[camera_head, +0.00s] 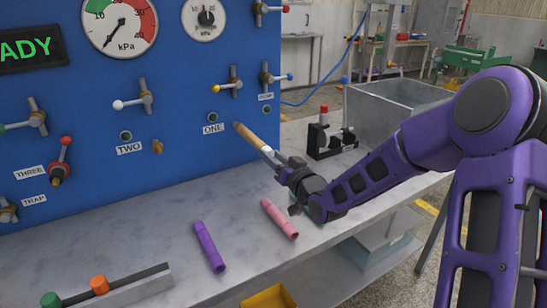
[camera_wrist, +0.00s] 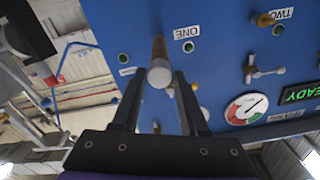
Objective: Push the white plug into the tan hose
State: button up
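The tan hose (camera_head: 251,137) sticks out of the blue panel at the port labelled ONE and slopes down to the right. In the wrist view the tan hose (camera_wrist: 159,50) is seen nearly end-on. The white plug (camera_head: 267,150) is at the hose's free end, in line with it. In the wrist view the white plug (camera_wrist: 160,75) shows as a round end face covering the hose mouth, so how deep it sits is hidden. My gripper (camera_head: 277,160) is at the plug; its two fingertips (camera_wrist: 158,82) lie on either side of it and appear shut on it.
A purple hose (camera_head: 208,246) and a pink hose (camera_head: 279,218) lie on the grey bench. A black clamp device (camera_head: 330,140) and a metal bin (camera_head: 392,110) stand to the right. Green and orange plugs (camera_head: 99,285) sit in a rack at the front left. Valve handles stick out of the panel (camera_head: 180,110).

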jog(key=o, duration=0.3)
jog(key=p+v, duration=0.6)
jog(key=v, duration=1.1)
jog(key=shift+s+d, duration=0.15)
jog(key=shift+f, duration=0.1)
